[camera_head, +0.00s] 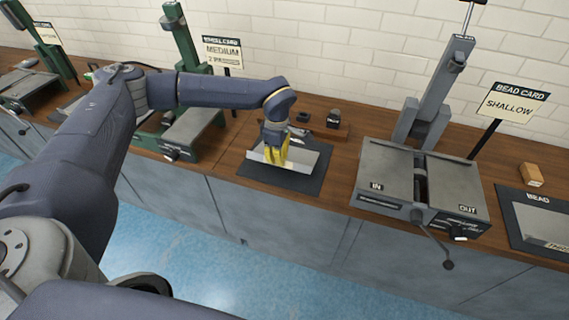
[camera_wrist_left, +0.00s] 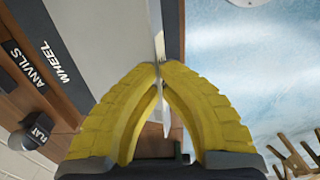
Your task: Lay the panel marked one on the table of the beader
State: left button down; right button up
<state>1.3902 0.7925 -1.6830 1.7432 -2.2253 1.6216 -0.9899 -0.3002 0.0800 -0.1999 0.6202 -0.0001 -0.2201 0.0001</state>
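A light grey panel (camera_head: 305,161) is at the dark mat in the middle of the counter; no number on it is legible. My left gripper (camera_head: 275,160) points down at it with yellow fingers. In the left wrist view the fingertips (camera_wrist_left: 159,68) close together on the thin panel edge (camera_wrist_left: 159,46). Whether the panel still touches the mat is unclear. The beader (camera_head: 388,163) stands to the right, with a flat grey table marked IN on the left and OUT on the right. My right gripper is out of view.
A dark mat marked BEAD (camera_head: 515,205) lies at the far right, near a wooden block (camera_head: 532,174). A green machine (camera_head: 195,135) is left of the gripper. Small dark anvils (camera_head: 333,119) sit behind the panel.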

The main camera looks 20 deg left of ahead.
pick_arm(q)
jog(key=shift+r, duration=1.5)
